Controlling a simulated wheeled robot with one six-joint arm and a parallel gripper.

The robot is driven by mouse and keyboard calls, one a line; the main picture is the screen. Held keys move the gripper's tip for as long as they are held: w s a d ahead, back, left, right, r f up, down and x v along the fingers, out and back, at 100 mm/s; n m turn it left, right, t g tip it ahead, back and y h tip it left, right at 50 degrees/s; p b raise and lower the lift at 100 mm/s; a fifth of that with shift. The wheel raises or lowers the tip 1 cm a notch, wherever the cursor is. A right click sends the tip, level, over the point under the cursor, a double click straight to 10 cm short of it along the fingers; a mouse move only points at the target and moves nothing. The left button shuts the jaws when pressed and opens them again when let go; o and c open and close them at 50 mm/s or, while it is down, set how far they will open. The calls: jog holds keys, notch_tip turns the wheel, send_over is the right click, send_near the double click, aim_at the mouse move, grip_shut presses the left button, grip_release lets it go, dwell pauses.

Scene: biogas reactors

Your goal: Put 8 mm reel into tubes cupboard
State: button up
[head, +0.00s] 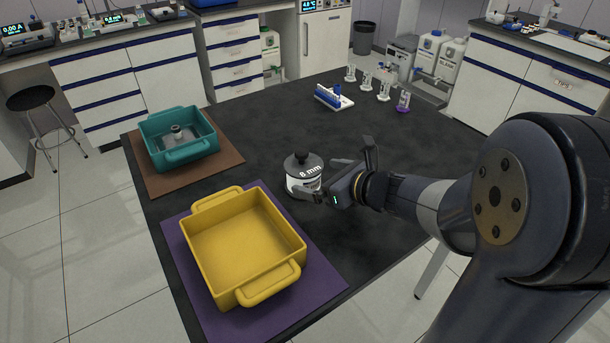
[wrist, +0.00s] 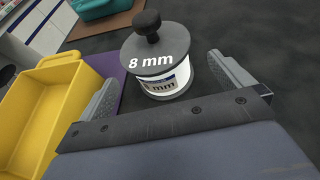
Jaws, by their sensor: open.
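The 8 mm reel (head: 303,181) stands upright on the black table, with a dark grey top flange, a black knob and a white labelled body. It also shows in the wrist view (wrist: 158,66), where its top reads "8 mm". My gripper (head: 320,180) is open at the reel's right side in the head view. In the wrist view its fingers (wrist: 165,75) are spread on both sides of the reel, with visible gaps. I cannot make out which cupboard is the tubes cupboard; the labels on the white drawers (head: 236,61) at the back are too small to read.
A yellow bin (head: 244,240) on a purple mat stands near the reel at front left. A teal bin (head: 180,140) holding a grey part sits on a brown mat. A blue tube rack (head: 333,97) and several small stands are at the table's far side. A stool (head: 32,98) stands left.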

aim_at(304, 171)
jog(key=x, duration=0.5)
jog(key=shift+w+a+r, duration=0.15)
jog(key=shift+w+a, duration=0.15)
jog(key=shift+a, duration=0.05)
jog(key=c, duration=1.2)
jog(key=shift+o, duration=0.2)
notch_tip(304, 171, up, 10)
jog(key=p, duration=0.3)
jog(key=shift+d+r+p, duration=0.1)
jog(key=shift+d+p, duration=0.15)
jog(key=shift+p, duration=0.1)
jog(key=d+f+m+t+h+p, duration=0.1)
jog(key=d+p, duration=0.1)
jog(key=d, duration=0.2)
jog(key=d+f+m+t+h+p, duration=0.1)
jog(key=d+f+m+h+p, duration=0.1)
jog(key=d, duration=0.3)
jog(key=d+f+m+t+h+p, duration=0.1)
jog(key=d+f+m+h+p, duration=0.1)
jog(key=d, duration=0.3)
jog(key=shift+w+d+f+p, duration=0.15)
jog(key=shift+w+p, duration=0.1)
jog(key=shift+p, duration=0.25)
jog(key=shift+d+f+m+h, duration=0.2)
jog(key=shift+d+m+h, duration=0.1)
jog(key=shift+d, duration=0.1)
